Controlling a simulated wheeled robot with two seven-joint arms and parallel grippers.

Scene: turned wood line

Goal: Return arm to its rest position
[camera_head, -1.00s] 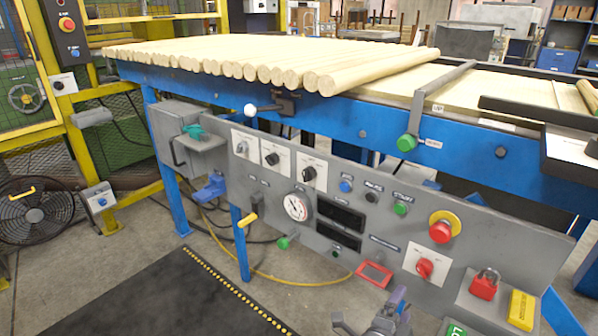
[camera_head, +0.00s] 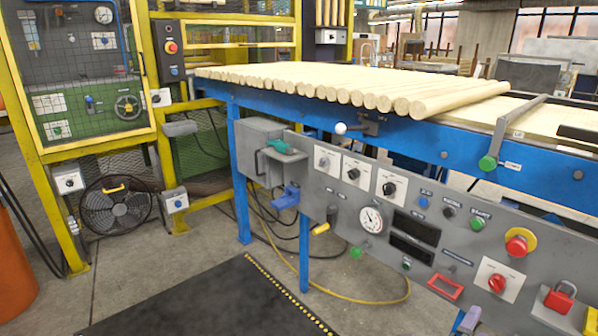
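My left gripper is not in view.
Wooden rods (camera_head: 350,88) lie side by side on the blue conveyor frame (camera_head: 400,135). The panel carries a red emergency button (camera_head: 518,243), a gauge (camera_head: 371,219) and a red padlock (camera_head: 560,297). A fan (camera_head: 115,205) stands left. A dark mat (camera_head: 215,305) lies on the floor.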

